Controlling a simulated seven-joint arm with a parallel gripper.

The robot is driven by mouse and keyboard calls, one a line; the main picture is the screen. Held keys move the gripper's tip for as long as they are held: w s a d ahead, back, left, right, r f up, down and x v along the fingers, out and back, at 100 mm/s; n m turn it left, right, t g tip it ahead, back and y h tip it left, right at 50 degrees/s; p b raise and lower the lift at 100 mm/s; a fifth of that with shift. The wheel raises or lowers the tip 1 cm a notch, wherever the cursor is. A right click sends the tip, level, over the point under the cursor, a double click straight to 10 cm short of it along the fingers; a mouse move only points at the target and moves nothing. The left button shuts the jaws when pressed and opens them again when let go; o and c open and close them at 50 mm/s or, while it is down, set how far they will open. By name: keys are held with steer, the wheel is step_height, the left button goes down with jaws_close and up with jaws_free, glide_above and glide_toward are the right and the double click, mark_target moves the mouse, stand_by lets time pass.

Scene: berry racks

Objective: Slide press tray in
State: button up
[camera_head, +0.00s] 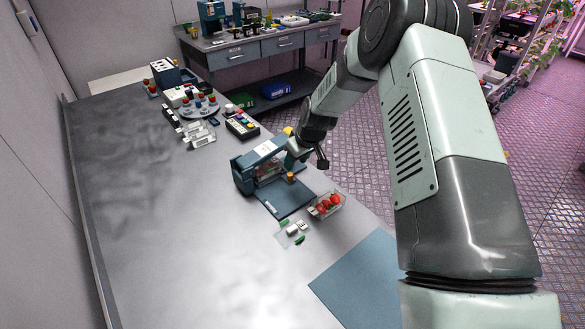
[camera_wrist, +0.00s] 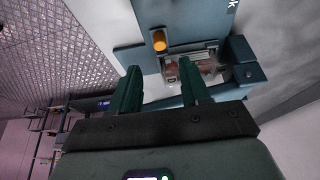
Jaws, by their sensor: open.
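The blue press (camera_head: 245,176) stands on the long grey table, with a dark blue flat base plate (camera_head: 284,199) in front of it. An orange knob (camera_head: 290,177) stands up near the plate's edge. The knob also shows in the wrist view (camera_wrist: 159,41), just beyond my fingertips. A clear tray (camera_wrist: 207,55) with something reddish in it sits by the press body (camera_wrist: 242,62); my finger partly hides it. My gripper (camera_wrist: 160,70) is open and empty, its green fingers apart and not touching the knob. In the head view my gripper hangs just over the press.
A clear punnet of red berries (camera_head: 327,205) stands right of the plate, and small white and green pieces (camera_head: 292,232) lie in front. A blue mat (camera_head: 360,285) covers the near corner. Racks and a round holder (camera_head: 200,107) stand farther back. The table's left is clear.

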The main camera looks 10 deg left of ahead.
steer(key=shift+v, duration=1.5)
steer(key=shift+f, duration=0.1)
steer(key=s+d+r+m+h, duration=0.1)
steer(key=s+d+r, duration=0.25)
steer(key=r, duration=0.45)
steer(key=s+d+r+m+t, duration=0.1)
steer(key=s+d+r, duration=0.1)
steer(key=s+r, duration=0.45)
steer(key=s+d+r+m+h, duration=0.1)
steer(key=s+d+r, duration=0.15)
steer(key=r, duration=0.75)
steer(key=s+d+r+m, duration=0.2)
steer(key=s+d, duration=0.1)
steer(key=s, duration=0.5)
steer(key=s+d+r+m+t, duration=0.1)
steer(key=s+d+r, duration=0.2)
steer(key=s, duration=0.6)
steer(key=s+d+r+m+h, duration=0.1)
steer(key=s+d+r+m, duration=0.1)
steer(key=s, duration=0.6)
steer(key=shift+s+d+r+m, duration=0.25)
steer(key=shift+d+r+m, duration=0.1)
steer(key=shift+d, duration=0.1)
